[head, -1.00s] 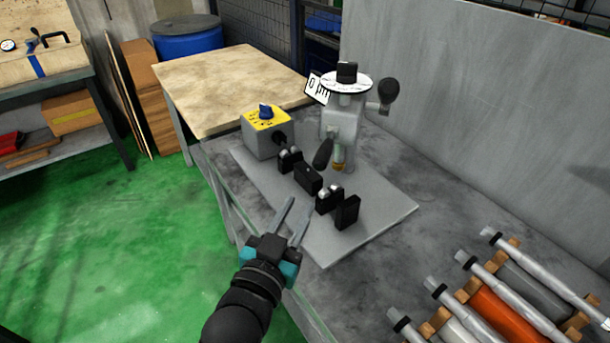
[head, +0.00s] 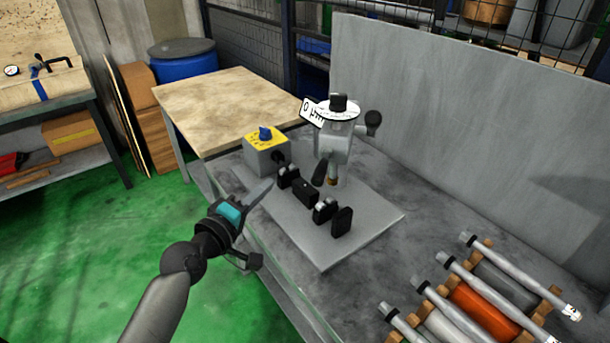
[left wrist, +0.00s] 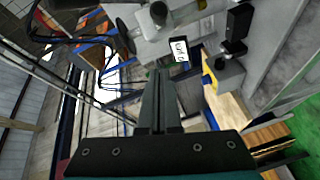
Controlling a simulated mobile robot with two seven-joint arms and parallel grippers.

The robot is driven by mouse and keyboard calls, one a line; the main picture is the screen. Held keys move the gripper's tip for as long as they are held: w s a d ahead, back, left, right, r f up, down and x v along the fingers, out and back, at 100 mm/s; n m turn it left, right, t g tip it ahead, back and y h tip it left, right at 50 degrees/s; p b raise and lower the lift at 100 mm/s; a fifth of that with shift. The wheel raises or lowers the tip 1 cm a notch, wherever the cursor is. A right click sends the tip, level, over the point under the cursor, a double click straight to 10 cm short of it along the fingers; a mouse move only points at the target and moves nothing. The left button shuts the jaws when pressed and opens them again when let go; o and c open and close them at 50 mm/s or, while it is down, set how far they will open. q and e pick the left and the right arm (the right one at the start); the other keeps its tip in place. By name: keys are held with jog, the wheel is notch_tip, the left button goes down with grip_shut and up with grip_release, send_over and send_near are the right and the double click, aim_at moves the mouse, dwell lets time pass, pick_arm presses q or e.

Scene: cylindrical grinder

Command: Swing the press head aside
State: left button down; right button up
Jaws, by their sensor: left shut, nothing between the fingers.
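The press head (head: 333,140) is a grey block on a post, with a white round dial (head: 338,112), a black top knob and a "0 µm" tag. It stands at the back of a grey base plate (head: 325,250). A black-knobbed lever (head: 372,122) sticks out to its right; a dark handle (head: 319,173) hangs at its front left. My left gripper (head: 266,188) is shut and empty, left of the plate and apart from the press head. In the left wrist view the shut fingers (left wrist: 161,82) point towards the "0 µm" tag (left wrist: 180,50). My right gripper is not in view.
A grey box with a yellow top and blue knob (head: 266,152) stands left of the press. Several black blocks (head: 306,192) line the plate's middle. A rack of rollers (head: 485,310) lies at the lower right. A grey wall panel (head: 470,120) rises behind. A wooden table (head: 230,95) adjoins the bench.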

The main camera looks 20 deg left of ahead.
pick_arm(q)
jog(key=w+d+f, duration=0.2)
jog(key=w+d, duration=0.4)
jog(key=w, duration=0.2)
jog(key=shift+w, duration=0.35)
